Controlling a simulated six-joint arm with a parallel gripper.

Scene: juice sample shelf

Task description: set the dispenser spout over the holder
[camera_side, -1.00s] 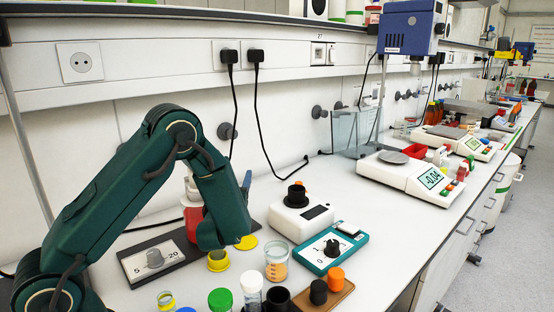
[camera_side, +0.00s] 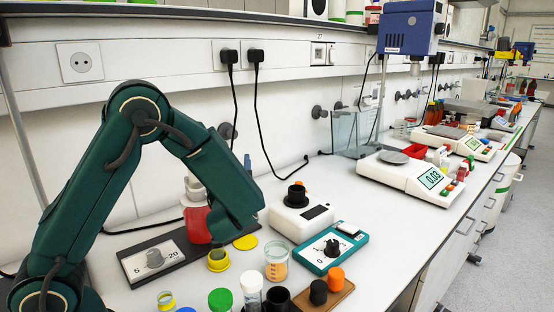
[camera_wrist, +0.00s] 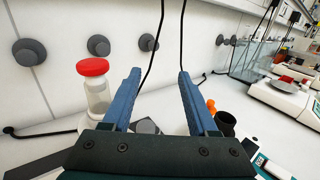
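A red-bodied vessel with a pale top (camera_side: 197,224), which looks like the dispenser, stands at the back of a dark base plate (camera_side: 135,268) with a grey knob. Its spout cannot be made out. A yellow ring-shaped cup (camera_side: 218,262), possibly the holder, stands in front of it, beside a flat yellow disc (camera_side: 246,242). My gripper (camera_wrist: 160,72) is open and empty in the wrist view, its blue fingers pointing toward the wall. A pale bottle with a red cap (camera_wrist: 94,68) stands left of the fingers. In the side view my arm hides most of the gripper.
A white device with a black cup (camera_side: 297,196) and a teal dial box (camera_side: 333,248) stand to the right. A beaker with orange liquid (camera_side: 276,262) and several jars line the front. Black cables hang at the wall. The bench before the balance (camera_side: 405,178) is clear.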

